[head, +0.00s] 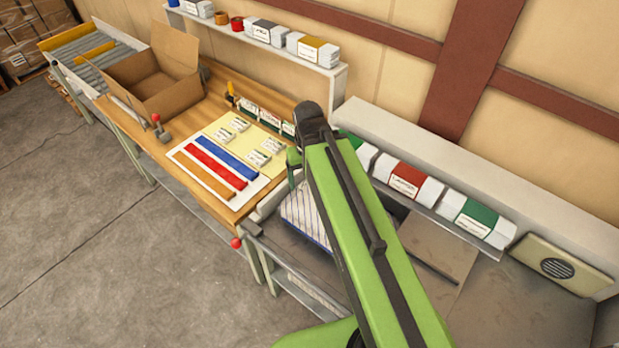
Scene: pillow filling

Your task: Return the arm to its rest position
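My green and black arm (348,220) rises from the bottom of the head view to a dark joint (312,125) near the middle. A small green part shows just left of and below that joint. My gripper does not show; the arm seems to hide it, so its fingers and anything in them cannot be seen. A white pillow with thin stripes (303,215) lies on the grey bench, left of the arm and partly covered by it.
A wooden table (120,110) at left bears an open cardboard box (155,85), labelled packs and coloured strips (215,165). Wrapped bundles (408,182) line a ledge on the right. A shelf (260,40) hangs behind. The floor (90,220) at left is clear.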

